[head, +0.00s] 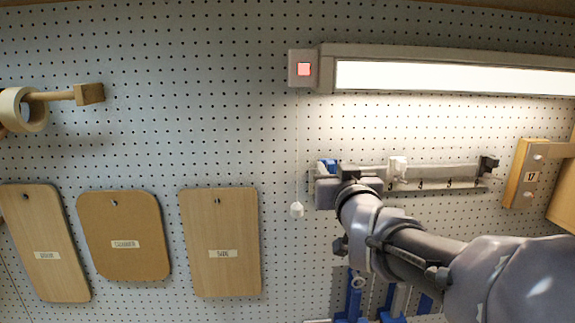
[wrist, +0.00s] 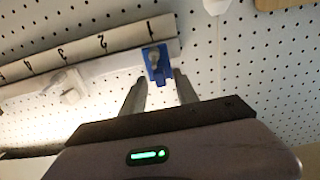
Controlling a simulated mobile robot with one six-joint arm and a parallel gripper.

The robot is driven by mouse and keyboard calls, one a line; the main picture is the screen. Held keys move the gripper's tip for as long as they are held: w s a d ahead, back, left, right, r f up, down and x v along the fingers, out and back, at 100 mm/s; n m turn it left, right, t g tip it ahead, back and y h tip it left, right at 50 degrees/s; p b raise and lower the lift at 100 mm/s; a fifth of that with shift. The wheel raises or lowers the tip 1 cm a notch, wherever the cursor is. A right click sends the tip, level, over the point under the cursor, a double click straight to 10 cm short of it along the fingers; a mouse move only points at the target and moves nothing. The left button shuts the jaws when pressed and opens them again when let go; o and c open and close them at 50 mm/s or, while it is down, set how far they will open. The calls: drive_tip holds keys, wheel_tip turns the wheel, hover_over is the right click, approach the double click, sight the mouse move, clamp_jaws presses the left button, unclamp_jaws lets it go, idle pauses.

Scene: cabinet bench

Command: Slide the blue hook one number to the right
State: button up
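The blue hook (wrist: 157,66) hangs on a pale numbered rail (wrist: 105,66), by the number 1 in the wrist view, where the digits appear upside down. In the head view the blue hook (head: 328,166) is at the rail's left end, partly hidden by my wrist. My gripper (wrist: 160,84) is open, with one finger on each side of the hook's lower part. I cannot tell whether either finger touches it. In the head view my gripper is mostly hidden behind my arm.
A white hook (head: 397,168) sits near the rail's middle and a black hook (head: 488,164) near its right end. A lit lamp (head: 450,77) is above. A pull cord with a white knob (head: 297,210) hangs just left of the rail. Blue-handled tools (head: 352,300) hang below.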

clamp_jaws()
idle(1.4)
